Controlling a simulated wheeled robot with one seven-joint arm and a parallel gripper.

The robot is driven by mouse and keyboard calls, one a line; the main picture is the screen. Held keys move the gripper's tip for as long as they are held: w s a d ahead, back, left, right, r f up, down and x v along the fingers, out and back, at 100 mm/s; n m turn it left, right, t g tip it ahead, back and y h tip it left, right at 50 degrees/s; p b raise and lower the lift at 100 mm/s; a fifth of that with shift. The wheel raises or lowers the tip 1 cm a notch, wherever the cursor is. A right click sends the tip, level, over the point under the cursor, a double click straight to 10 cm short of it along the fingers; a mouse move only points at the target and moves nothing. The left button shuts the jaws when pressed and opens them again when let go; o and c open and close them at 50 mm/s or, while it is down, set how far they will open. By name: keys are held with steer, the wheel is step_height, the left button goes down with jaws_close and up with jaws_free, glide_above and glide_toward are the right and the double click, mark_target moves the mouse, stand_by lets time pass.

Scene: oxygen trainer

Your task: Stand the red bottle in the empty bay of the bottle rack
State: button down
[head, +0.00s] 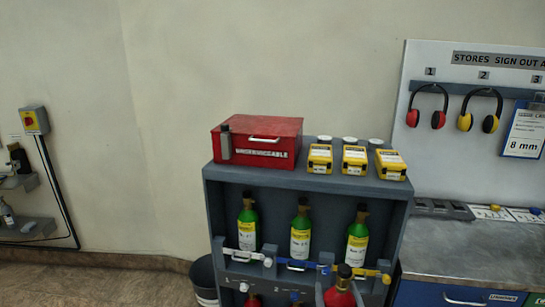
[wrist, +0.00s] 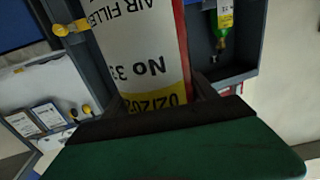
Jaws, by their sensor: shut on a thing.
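The red bottle (head: 340,293) shows low in the head view, its dark valve and red shoulder in front of the right part of the rack. In the wrist view the red bottle (wrist: 150,45) is close up, with a white and yellow label that reads upside down. My gripper (wrist: 157,103) is shut on it, with dark fingers at either side of the bottle. The grey bottle rack (head: 213,200) holds three green bottles (head: 300,232) on its upper shelf. Its lower shelf is cut off by the frame, and I cannot make out the empty bay.
A red box (head: 257,140) marked unserviceable and several yellow cases (head: 354,160) sit on top of the rack. Coloured retaining bars (head: 297,266) cross its front. A bench (head: 455,245) adjoins on the right. A dark bin (head: 204,280) stands at the rack's left. The left floor looks clear.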

mark_target(339, 280)
step_height(339, 280, up, 4)
steer(key=shift+r, duration=0.25)
stand_by(0.5)
